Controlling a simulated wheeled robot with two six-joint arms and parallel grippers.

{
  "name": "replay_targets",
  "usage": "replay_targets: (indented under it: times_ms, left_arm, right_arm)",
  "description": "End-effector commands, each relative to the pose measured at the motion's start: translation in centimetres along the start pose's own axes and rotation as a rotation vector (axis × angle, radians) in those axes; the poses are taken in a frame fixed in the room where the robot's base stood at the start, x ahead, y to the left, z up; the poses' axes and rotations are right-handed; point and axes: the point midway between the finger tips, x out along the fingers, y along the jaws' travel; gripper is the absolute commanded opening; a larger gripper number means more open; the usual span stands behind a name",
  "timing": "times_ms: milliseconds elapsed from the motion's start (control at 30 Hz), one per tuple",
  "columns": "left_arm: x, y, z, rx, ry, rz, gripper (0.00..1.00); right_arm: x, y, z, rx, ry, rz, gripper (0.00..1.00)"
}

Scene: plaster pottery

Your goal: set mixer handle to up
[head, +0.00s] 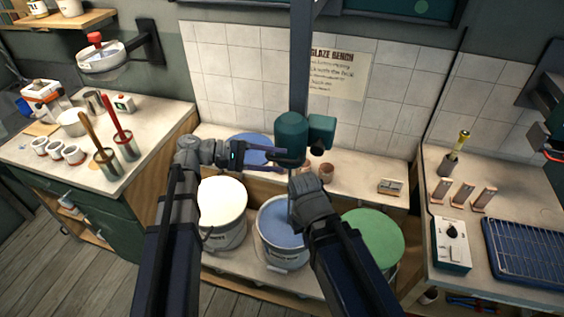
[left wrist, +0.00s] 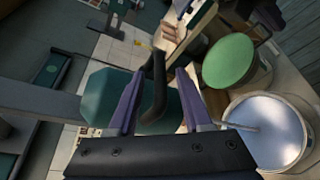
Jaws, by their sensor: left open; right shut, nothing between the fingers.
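The mixer (head: 291,138) is a teal motor body on a grey vertical post, above the blue bucket (head: 283,225). In the left wrist view its teal body (left wrist: 100,95) lies behind my fingers. The mixer handle (left wrist: 154,95) is a dark curved bar in that view; the head view does not show it clearly. My left gripper (head: 272,154) is open beside the mixer, and its fingers (left wrist: 158,82) stand on either side of the handle, not closed on it. My right gripper (head: 302,184) is shut and empty, just below the mixer; its fingertips are hard to make out.
A white bucket (head: 221,203) and a green bucket (head: 372,238) flank the blue one. A shelf with small pots (head: 327,172) runs behind. The left counter (head: 150,130) holds tools and cups.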

Motion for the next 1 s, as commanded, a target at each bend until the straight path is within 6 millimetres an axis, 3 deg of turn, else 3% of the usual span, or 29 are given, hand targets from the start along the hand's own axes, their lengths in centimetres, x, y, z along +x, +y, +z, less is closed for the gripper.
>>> replay_targets:
  times_ms: [200,533,900,1000]
  left_arm:
    - [1.9,0.0,0.0,0.000,-0.001,-0.001,0.50]
    - [2.0,0.0,0.0,0.000,0.000,0.000,0.48]
    - [2.0,0.0,0.0,0.000,0.000,0.000,0.07]
    - [2.0,0.0,0.0,0.000,0.000,0.000,0.00]
  right_arm:
    - [0.4,0.0,0.0,0.000,0.000,0.000,0.00]
    - [0.4,0.0,0.0,0.000,0.000,0.000,0.00]
    - [0.4,0.0,0.0,0.000,0.000,0.000,0.00]
    - [0.4,0.0,0.0,0.000,0.000,0.000,0.00]
